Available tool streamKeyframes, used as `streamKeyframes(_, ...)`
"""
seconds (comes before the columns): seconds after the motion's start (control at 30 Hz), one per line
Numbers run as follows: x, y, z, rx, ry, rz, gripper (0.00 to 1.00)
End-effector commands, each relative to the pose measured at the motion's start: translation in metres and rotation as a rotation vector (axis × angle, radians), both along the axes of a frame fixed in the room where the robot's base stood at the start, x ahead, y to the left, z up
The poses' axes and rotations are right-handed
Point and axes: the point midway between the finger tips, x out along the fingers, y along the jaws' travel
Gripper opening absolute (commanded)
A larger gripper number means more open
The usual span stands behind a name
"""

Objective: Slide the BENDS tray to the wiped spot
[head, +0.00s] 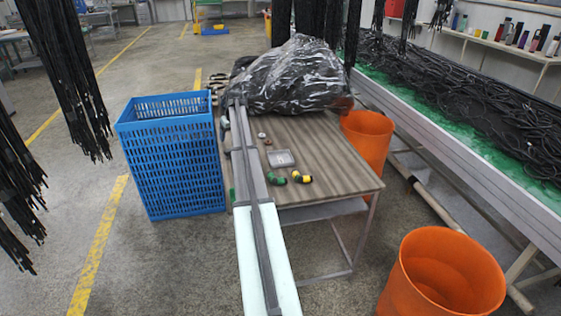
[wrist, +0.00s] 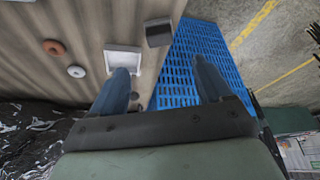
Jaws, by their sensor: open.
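My gripper (wrist: 162,66) is open in the wrist view, its two blue-grey fingers well apart. A small white square tray (wrist: 122,58) lies on the brown table by the left fingertip, which covers part of its edge. I cannot tell if they touch. In the head view a grey shallow tray (head: 281,158) lies on the table, with a green bend (head: 276,178) and a yellow-black bend (head: 301,177) in front. I read no label and make out no wiped spot. The head view does not clearly show the gripper.
A blue slatted crate (head: 172,155) stands left of the table (head: 335,165). A black plastic bag (head: 290,78) fills the table's back. Orange bins (head: 367,140) stand right. Black hoses (head: 65,75) hang left.

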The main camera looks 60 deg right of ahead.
Motion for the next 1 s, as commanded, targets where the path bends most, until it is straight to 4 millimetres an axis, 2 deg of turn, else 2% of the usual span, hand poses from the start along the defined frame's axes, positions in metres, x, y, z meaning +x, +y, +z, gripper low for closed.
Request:
streamKeyframes(0.17, 0.000, 0.000, 0.000, 0.000, 0.000, 0.000, 0.78)
streamKeyframes(0.37, -0.009, -0.009, 0.001, 0.000, -0.001, -0.013, 0.60)
streamKeyframes(0.47, -0.024, -0.026, 0.004, -0.003, -0.003, -0.035, 0.51)
streamKeyframes(0.63, -0.049, -0.068, 0.016, -0.013, -0.007, -0.081, 0.34)
streamKeyframes(0.8, -0.073, -0.110, 0.026, -0.015, 0.030, -0.121, 0.34)
streamKeyframes(0.9, -0.089, -0.128, 0.030, 0.018, 0.093, -0.159, 0.34)
streamKeyframes(1.0, -0.098, -0.127, 0.029, 0.067, 0.162, -0.200, 0.34)
